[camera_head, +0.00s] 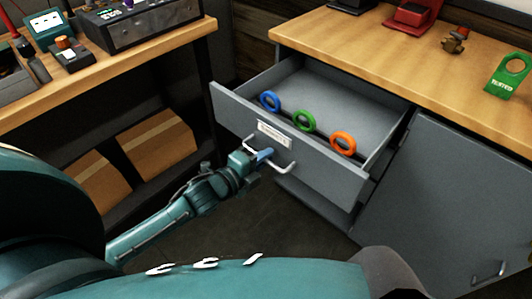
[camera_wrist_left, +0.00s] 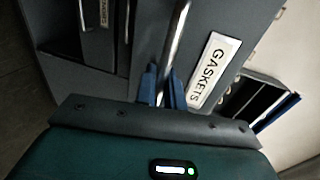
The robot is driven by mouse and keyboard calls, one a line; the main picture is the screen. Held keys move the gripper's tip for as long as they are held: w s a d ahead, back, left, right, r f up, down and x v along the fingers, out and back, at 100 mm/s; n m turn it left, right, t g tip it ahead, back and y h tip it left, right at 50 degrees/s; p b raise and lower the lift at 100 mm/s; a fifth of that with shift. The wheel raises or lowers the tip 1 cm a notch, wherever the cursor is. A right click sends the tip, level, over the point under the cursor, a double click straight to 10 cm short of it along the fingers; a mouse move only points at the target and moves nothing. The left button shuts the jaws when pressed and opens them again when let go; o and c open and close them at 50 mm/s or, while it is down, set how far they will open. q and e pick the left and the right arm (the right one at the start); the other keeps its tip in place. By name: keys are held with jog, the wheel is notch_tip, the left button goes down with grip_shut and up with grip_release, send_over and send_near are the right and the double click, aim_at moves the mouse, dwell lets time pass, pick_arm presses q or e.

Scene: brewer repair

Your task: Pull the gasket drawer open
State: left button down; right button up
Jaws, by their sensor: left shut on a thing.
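The grey gasket drawer (camera_head: 235,106) stands pulled out from the cabinet under the wooden bench. Blue (camera_head: 270,101), green (camera_head: 304,120) and orange (camera_head: 343,143) rings stand in a row inside it, near its front. The drawer front carries a white label (camera_head: 274,133), which reads GASKETS in the left wrist view (camera_wrist_left: 213,68). My left gripper (camera_head: 265,155) is shut on the drawer's metal handle (camera_head: 287,167). In the left wrist view its blue fingers (camera_wrist_left: 163,88) are on either side of the handle bar (camera_wrist_left: 177,35). My right gripper is not in view.
A grey cabinet door (camera_head: 445,200) is shut right of the drawer. On the bench (camera_head: 365,42) are a red device (camera_head: 412,14), a brass fitting (camera_head: 455,40) and a green TESTED tag (camera_head: 510,75). Cardboard boxes (camera_head: 157,147) sit on a shelf at left. Dark floor lies below the drawer.

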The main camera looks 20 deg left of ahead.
pick_arm(q)
jog(key=c, duration=1.6)
grip_release()
jog(key=p+v, duration=0.1)
jog(key=v, duration=1.2)
jog(key=shift+s, duration=0.1)
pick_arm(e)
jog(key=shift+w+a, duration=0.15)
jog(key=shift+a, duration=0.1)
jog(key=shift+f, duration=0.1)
